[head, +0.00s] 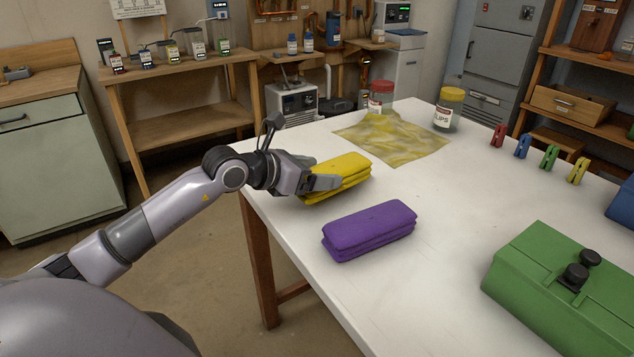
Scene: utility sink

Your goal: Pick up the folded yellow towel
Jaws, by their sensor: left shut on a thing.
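The folded yellow towel (345,175) is at the left edge of the white table in the head view. My left gripper (325,181) is shut on the towel's left end, with one finger showing along its near side. The other finger is mostly hidden. I cannot tell whether the towel touches the tabletop. A folded purple towel (370,231) lies just in front of it, apart from it. My right gripper is not in view.
Two jars, one red-lidded (381,97) and one yellow-lidded (449,108), stand at the back. Several coloured clips (549,157) stand right. A green box (560,285) sits front right.

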